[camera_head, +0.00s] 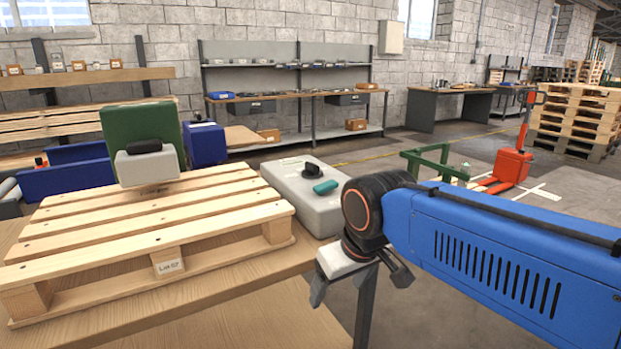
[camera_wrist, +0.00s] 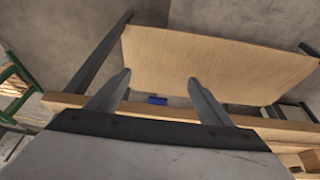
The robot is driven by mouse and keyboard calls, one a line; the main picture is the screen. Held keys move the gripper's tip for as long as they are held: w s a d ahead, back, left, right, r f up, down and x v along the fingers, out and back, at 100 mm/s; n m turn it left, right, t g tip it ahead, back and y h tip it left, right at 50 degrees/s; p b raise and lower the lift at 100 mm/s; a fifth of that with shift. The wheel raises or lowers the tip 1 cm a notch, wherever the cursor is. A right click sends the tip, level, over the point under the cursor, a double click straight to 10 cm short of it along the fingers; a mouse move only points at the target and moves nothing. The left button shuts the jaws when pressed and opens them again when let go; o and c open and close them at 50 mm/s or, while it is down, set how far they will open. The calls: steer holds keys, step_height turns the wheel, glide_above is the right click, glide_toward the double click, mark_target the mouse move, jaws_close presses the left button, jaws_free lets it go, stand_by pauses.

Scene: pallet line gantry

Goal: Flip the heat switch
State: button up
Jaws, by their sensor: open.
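I cannot tell which of these is the heat switch. My gripper (camera_head: 341,298) is open and empty, pointing down at the table's right edge, nearer than the grey box and apart from it. In the wrist view, the open fingers (camera_wrist: 158,80) have nothing between them.
A wooden pallet (camera_head: 150,213) covers much of the table (camera_head: 215,304). Blue blocks (camera_head: 66,180) lie behind it. A green frame (camera_head: 430,165) and a red pallet jack (camera_head: 512,163) stand on the floor to the right.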

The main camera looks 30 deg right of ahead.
steer(key=w+d+r+g, duration=0.1)
steer(key=w+d+r, duration=0.1)
steer(key=w+r, duration=0.5)
steer(key=w+d+r+g, duration=0.1)
steer(key=w+d+r, duration=0.1)
steer(key=w+r, duration=0.55)
steer(key=g+h, duration=0.2)
glide_toward(325, 184)
steer(key=f, duration=0.2)
steer(key=d+f, duration=0.1)
steer(key=f, duration=0.5)
steer(key=shift+d, duration=0.25)
